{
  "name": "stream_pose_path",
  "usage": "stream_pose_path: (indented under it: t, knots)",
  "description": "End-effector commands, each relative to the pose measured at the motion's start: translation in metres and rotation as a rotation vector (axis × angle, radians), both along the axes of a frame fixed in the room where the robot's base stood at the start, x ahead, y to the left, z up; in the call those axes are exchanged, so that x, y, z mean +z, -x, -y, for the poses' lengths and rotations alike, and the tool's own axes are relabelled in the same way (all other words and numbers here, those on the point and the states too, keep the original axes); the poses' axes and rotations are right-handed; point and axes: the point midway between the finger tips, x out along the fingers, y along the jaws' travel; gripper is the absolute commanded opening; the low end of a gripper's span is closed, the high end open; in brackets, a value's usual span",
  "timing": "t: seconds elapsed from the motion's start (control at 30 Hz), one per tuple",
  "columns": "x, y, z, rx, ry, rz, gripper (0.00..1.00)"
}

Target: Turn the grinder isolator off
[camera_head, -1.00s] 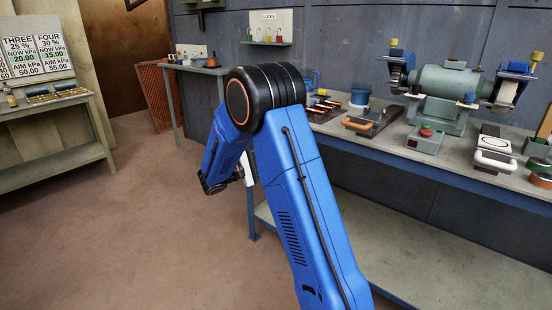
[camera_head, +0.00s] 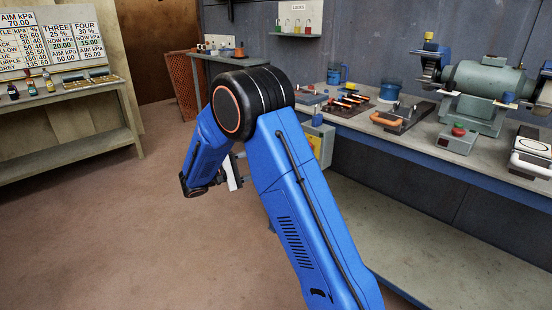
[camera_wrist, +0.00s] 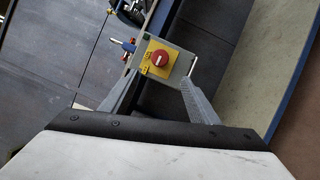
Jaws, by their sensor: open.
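The grinder isolator is a grey box with a yellow plate and a round red knob; it shows in the wrist view (camera_wrist: 160,60), ahead of and between my fingers. In the head view the isolator (camera_head: 319,143) is on the left end of the bench, partly hidden by my arm. My gripper (camera_wrist: 165,82) is open and empty, its fingers pointing towards the box; I see no contact. In the head view my gripper (camera_head: 233,172) is mostly hidden behind my forearm. The green bench grinder (camera_head: 484,82) stands on the bench to the right.
A shelf with padlocks (camera_head: 299,34) hangs on the back wall. A side table (camera_head: 70,97) stands at left. The floor between is clear.

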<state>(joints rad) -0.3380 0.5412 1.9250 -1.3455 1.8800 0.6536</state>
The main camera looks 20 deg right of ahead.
Motion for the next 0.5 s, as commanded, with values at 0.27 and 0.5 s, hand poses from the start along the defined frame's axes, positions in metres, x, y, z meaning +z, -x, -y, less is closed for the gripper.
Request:
stream_pose_path:
  t: [0.27, 0.5]
  knots:
    - [-0.002, 0.000, -0.020, -0.001, 0.000, 0.000, 0.55]
    - [-0.002, 0.000, -0.021, -0.001, 0.000, 0.000, 0.55]
